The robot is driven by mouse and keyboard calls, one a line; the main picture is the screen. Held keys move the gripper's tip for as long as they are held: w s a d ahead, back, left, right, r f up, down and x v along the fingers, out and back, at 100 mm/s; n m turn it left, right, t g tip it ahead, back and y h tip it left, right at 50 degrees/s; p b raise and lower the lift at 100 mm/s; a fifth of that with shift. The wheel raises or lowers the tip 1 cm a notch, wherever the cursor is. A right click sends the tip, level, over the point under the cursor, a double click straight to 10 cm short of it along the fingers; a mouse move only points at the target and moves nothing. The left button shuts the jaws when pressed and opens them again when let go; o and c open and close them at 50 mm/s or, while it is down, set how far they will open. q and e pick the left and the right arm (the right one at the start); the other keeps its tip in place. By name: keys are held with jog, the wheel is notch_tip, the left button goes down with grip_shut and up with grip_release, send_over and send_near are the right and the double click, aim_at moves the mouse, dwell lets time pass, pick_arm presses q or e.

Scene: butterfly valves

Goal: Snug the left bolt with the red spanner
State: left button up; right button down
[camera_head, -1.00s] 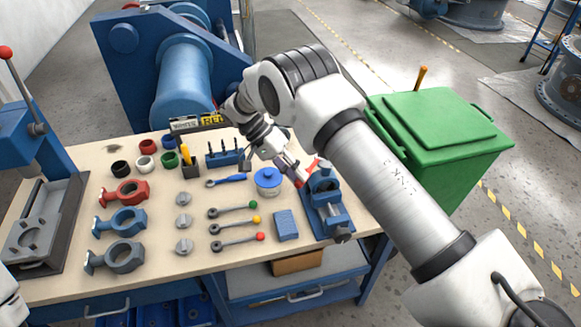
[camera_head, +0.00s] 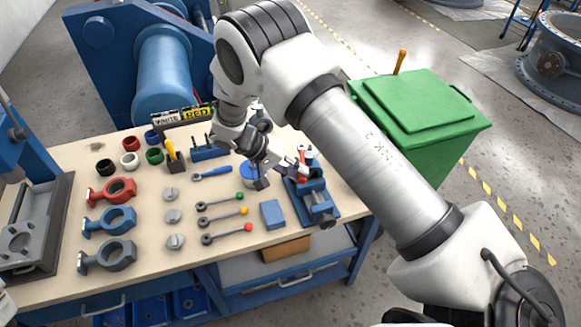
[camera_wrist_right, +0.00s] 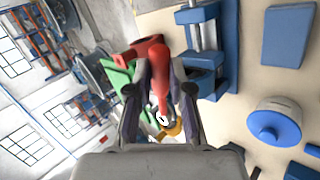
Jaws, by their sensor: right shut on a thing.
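My right gripper (camera_head: 292,163) is above the blue vise (camera_head: 318,205) at the right of the bench. In the right wrist view its fingers (camera_wrist_right: 160,78) are shut on a red-handled tool, which I take as the red spanner (camera_wrist_right: 158,58). A small bright ring shows at its lower end. The vise (camera_wrist_right: 205,55) is just beyond and to the right there. A red part also shows left of the handle; I cannot tell whether it belongs to the tool. The left bolt cannot be made out. My left gripper is not in view.
A blue-lidded pot (camera_head: 249,178), a blue-handled spanner (camera_head: 214,172) and a blue block (camera_head: 272,214) lie close left of the vise. Ball-ended levers and valve bodies fill the bench's left. A green bin (camera_head: 420,115) stands beyond the right edge.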

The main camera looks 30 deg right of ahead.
jog(key=shift+s+f, duration=0.1)
jog(key=shift+s, duration=0.05)
jog(key=shift+d+r, duration=0.1)
jog(key=shift+r, duration=0.3)
jog(key=shift+r+p, duration=0.45)
jog(key=shift+r, duration=0.1)
jog(key=shift+r, duration=0.1)
notch_tip(320, 180, up, 5)
jog(key=p, duration=0.2)
jog(key=shift+p, duration=0.35)
